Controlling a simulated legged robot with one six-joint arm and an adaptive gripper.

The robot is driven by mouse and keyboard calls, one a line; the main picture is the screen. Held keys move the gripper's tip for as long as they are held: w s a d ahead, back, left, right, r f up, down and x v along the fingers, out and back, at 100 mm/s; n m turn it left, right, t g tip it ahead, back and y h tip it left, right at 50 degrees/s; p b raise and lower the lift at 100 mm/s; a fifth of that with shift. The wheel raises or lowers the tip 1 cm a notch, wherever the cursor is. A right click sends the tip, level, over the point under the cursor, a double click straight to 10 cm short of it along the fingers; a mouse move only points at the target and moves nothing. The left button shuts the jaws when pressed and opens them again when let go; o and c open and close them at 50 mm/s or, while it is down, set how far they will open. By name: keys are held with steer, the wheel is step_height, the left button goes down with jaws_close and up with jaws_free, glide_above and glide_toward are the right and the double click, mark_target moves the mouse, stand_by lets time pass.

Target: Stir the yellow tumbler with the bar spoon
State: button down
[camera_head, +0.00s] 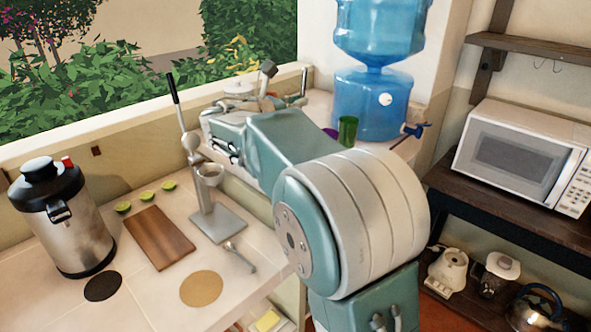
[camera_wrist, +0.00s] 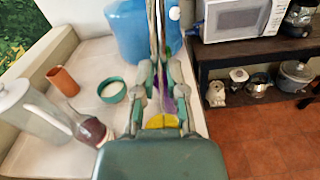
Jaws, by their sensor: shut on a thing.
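My gripper (camera_wrist: 162,80) is in the middle of the wrist view, shut on the bar spoon (camera_wrist: 159,28), whose thin shaft runs up to the top edge there. The yellow tumbler (camera_wrist: 162,121) shows as a yellow patch between the finger bases in the wrist view, partly covered by my gripper. Whether the spoon is inside it, I cannot tell. In the head view my arm hides the yellow tumbler, and the spoon cannot be made out.
Purple (camera_head: 330,134) and green (camera_head: 347,131) tumblers stand beside the blue water dispenser (camera_head: 371,105). A citrus press (camera_head: 203,185) stands on the counter.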

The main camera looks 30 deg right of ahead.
steer(key=shift+s+d+r, duration=0.1)
steer(key=shift+s+r, duration=0.05)
steer(key=shift+r, duration=0.95)
steer(key=shift+s+r, duration=0.1)
steer(key=shift+r, duration=0.95)
step_height(320, 180, up, 5)
glide_above(302, 82)
steer(key=a, duration=0.1)
steer(key=shift+s, duration=0.1)
